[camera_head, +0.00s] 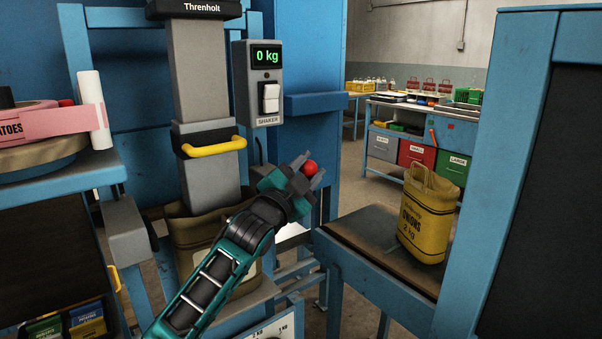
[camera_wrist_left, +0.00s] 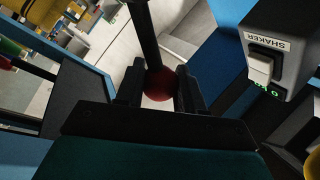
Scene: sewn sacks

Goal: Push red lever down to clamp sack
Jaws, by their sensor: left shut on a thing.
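The red lever's ball knob (camera_head: 310,168) shows at the end of my left gripper (camera_head: 307,177), to the right of the grey spout. In the left wrist view the knob (camera_wrist_left: 160,84) sits between the two dark fingers of my left gripper (camera_wrist_left: 159,92), with a dark rod running up from it. The left gripper is shut on the knob. An olive sack (camera_head: 190,240) hangs around the lower end of the spout (camera_head: 210,180), partly hidden by my left arm. My right gripper is out of view.
A shaker box (camera_head: 257,84) reading 0 kg is mounted right of the spout, with a yellow handle (camera_head: 214,147) on the spout. A yellow onion sack (camera_head: 428,212) stands on a side table (camera_head: 365,232). A pink label roll (camera_head: 45,125) lies at left.

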